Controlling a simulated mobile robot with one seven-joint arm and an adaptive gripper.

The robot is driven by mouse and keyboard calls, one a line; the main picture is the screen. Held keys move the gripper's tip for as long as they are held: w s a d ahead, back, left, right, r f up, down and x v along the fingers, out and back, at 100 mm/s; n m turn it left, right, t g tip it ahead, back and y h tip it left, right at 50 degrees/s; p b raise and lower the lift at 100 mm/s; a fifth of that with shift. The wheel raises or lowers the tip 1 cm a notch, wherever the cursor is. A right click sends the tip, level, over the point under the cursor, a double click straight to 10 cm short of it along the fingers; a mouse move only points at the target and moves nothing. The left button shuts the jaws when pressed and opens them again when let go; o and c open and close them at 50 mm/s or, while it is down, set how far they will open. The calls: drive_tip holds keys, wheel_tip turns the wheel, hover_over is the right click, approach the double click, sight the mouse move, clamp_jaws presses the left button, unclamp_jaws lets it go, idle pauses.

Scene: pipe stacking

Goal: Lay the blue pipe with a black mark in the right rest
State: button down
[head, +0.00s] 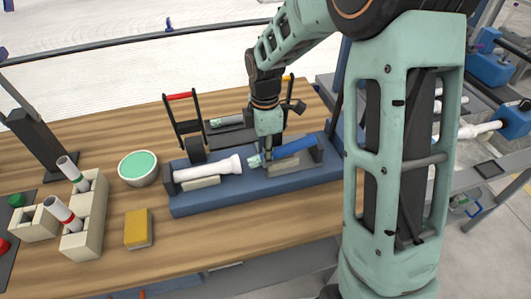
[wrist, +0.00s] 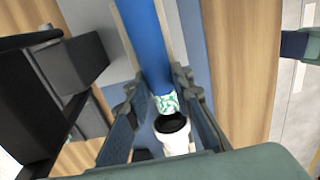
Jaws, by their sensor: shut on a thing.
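The blue pipe (head: 294,145) lies along the right side of the blue base (head: 215,198), above the pale right rest (head: 287,168). Its left end has a green-and-white patterned band, which also shows on the blue pipe in the wrist view (wrist: 152,48). I cannot make out a black mark. My gripper (head: 267,154) points down and is shut on the blue pipe near its patterned end; the fingers flank it in the wrist view. A white pipe (head: 210,168) lies in the left rest (head: 200,184), its open end facing the blue pipe. Whether the blue pipe touches the rest is unclear.
Behind the base are a red-handled frame (head: 181,97) and another patterned pipe (head: 228,120). To the left are a green-filled bowl (head: 138,168), a yellow block (head: 138,229) and a cream holder (head: 84,220) with two tubes. The wooden table's front strip is clear.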

drive_tip(key=shift+d+f+b, duration=0.15)
drive_tip(key=shift+f+b, duration=0.25)
drive_tip(key=shift+f, duration=0.45)
drive_tip(key=c, duration=1.9)
unclamp_jaws()
drive_tip(key=o, duration=0.3)
drive_tip(key=shift+w+f, duration=0.1)
drive_tip(key=shift+w, duration=0.25)
drive_tip(key=shift+w+r, duration=0.15)
drive_tip(key=shift+r, duration=0.45)
wheel_tip(320, 180, up, 12)
drive_tip(key=shift+s+f, duration=0.25)
drive_tip(key=shift+s, duration=0.05)
